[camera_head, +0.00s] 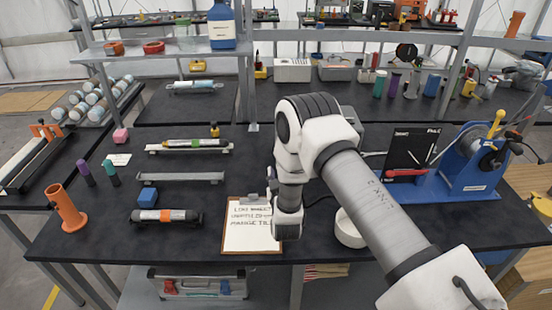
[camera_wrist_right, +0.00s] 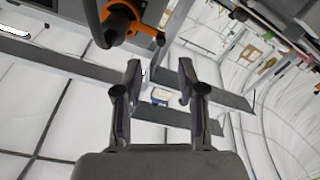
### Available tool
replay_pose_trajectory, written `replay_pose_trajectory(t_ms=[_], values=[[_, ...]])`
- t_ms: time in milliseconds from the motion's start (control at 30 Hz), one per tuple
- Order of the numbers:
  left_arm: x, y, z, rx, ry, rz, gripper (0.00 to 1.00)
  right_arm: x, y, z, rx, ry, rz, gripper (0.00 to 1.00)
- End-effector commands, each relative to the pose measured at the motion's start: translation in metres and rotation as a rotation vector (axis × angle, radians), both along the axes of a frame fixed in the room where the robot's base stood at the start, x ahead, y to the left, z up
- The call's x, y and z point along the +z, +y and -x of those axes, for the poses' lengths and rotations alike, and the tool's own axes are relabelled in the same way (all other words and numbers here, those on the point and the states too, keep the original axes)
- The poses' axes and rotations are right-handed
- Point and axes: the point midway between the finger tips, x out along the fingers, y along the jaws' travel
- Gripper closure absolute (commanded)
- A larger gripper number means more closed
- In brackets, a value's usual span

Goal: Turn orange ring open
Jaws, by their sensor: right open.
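An orange ring (camera_wrist_right: 148,27) shows at the upper left of the right wrist view, around a dark round part with a dark curved bar beside it. My right gripper (camera_wrist_right: 160,78) is open, its two fingers spread with nothing between them. The ring lies beyond the fingertips, up and left, apart from them. In the head view my right arm crosses the middle of the table and hides most of its own gripper. A blue stand (camera_head: 455,190) with a black panel (camera_head: 408,150) and a red lever (camera_head: 405,172) is at the right. My left gripper is in neither view.
A clipboard (camera_head: 245,240) lies at the front edge beside my right wrist. A white round dish (camera_head: 348,230) is partly behind my forearm. An orange tube holder (camera_head: 66,208) and several rail-held cylinders stand at the left.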

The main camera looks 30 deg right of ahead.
Motion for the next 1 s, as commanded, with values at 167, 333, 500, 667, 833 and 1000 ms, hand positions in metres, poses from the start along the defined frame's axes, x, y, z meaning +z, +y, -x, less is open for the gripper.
replay_pose_trajectory(t_ms=[167, 333, 500, 667, 833, 1000], values=[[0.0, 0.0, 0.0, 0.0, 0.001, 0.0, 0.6, -0.003, -0.004, -0.008, -0.001, -0.003, 0.0, 0.6], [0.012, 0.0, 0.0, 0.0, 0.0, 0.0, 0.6, -0.001, -0.019, -0.035, 0.0, -0.002, 0.0, 0.6], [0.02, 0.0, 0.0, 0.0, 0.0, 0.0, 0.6, -0.003, -0.033, -0.06, -0.001, 0.0, 0.0, 0.6], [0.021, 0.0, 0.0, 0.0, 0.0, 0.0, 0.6, -0.004, -0.038, -0.069, 0.001, 0.0, 0.0, 0.6], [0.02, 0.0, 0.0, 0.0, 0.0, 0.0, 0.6, -0.005, -0.038, -0.069, 0.001, 0.0, 0.0, 0.6], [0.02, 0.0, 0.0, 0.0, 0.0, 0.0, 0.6, -0.005, -0.037, -0.069, 0.001, 0.0, 0.0, 1.0]])
